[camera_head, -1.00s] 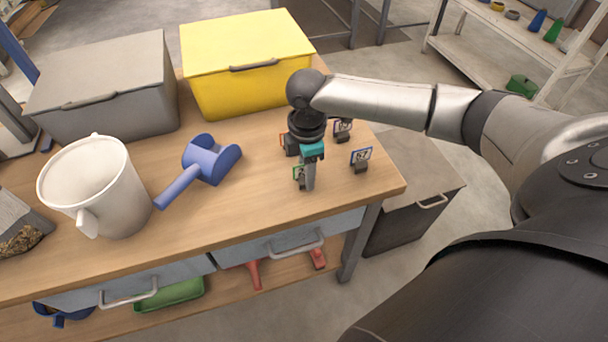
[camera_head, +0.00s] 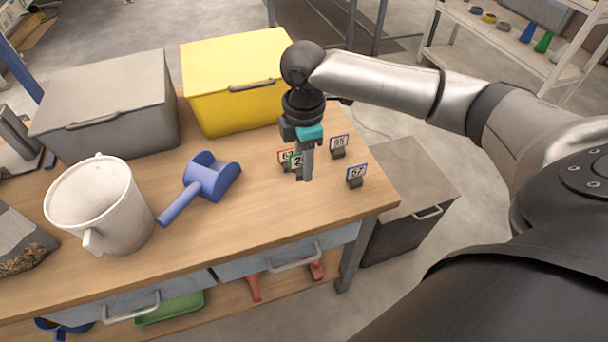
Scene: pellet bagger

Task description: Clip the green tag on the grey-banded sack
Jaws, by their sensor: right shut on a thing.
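The green-edged tag (camera_head: 297,161) is in the jaws of my right gripper (camera_head: 306,174), partly hidden behind the fingers. The gripper points down and is shut on it, just above the right part of the workbench. A sack (camera_head: 22,243) with a grey upper part and pellets showing below is at the left edge, partly cut off. I cannot tell its band clearly. My left gripper is not in view.
A red-edged tag (camera_head: 285,155), a purple-edged tag (camera_head: 339,146) and a blue-edged tag (camera_head: 356,175) stand near the gripper. A white pitcher (camera_head: 105,205), blue scoop (camera_head: 207,180), grey bin (camera_head: 105,105) and yellow bin (camera_head: 235,90) occupy the workbench (camera_head: 240,225).

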